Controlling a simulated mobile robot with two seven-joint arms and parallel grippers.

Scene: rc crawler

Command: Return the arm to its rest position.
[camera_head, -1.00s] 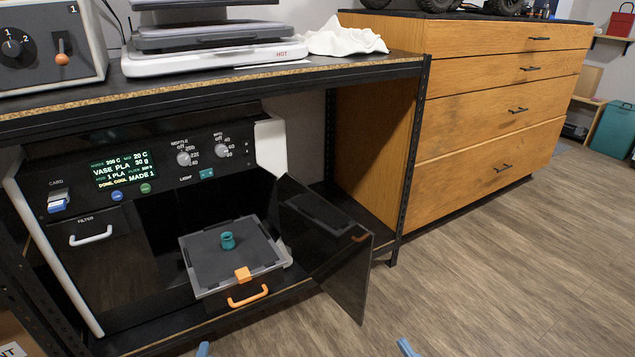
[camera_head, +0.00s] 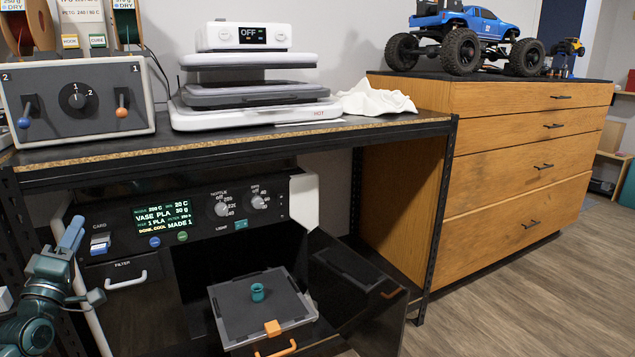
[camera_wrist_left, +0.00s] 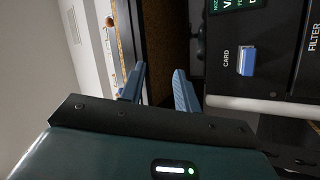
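My left arm comes in at the lower left of the head view, dark teal with blue fingers. Its gripper (camera_head: 88,262) is raised in front of the printer's left edge, near the card slot. In the left wrist view, the two fingers of this gripper (camera_wrist_left: 158,82) stand apart with nothing between them. The printer (camera_head: 190,212) sits under the bench with its door open. A small teal vase (camera_head: 257,292) stands on the grey build plate (camera_head: 233,327), which has an orange tab. My right gripper is out of view.
The bench edge (camera_head: 240,144) runs above the printer. A dark open door (camera_head: 350,300) juts out to the right of the plate. A heat press (camera_head: 255,115), a white cloth (camera_head: 377,99) and a switch box (camera_head: 80,100) stand on the bench. Open floor lies at right.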

